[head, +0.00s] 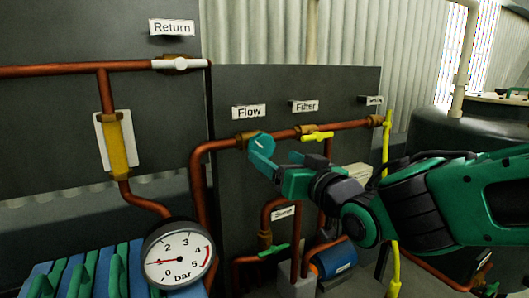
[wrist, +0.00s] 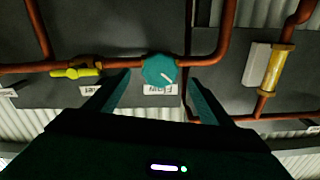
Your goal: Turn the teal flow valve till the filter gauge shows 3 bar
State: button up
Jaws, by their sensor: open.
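The teal flow valve (wrist: 159,70) is a round knob on a copper pipe by the Flow label (wrist: 160,88). In the head view the knob (head: 262,142) is partly behind my gripper. My gripper (wrist: 157,80) is open, its fingers on either side of the knob with visible gaps. It also shows in the head view (head: 258,155). A round gauge (head: 180,248) at the lower middle reads about 1 bar; I see no filter label on it.
A yellow valve handle (head: 318,136) sits under the Filter label (head: 305,106), right of the knob. A white Return handle (head: 178,64) is at the upper left. A yellow pipe (head: 386,150) runs near my arm.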

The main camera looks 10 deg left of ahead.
aim_at(264, 150)
jog(key=x, duration=0.7)
jog(key=shift+w, duration=0.15)
jog(key=c, duration=1)
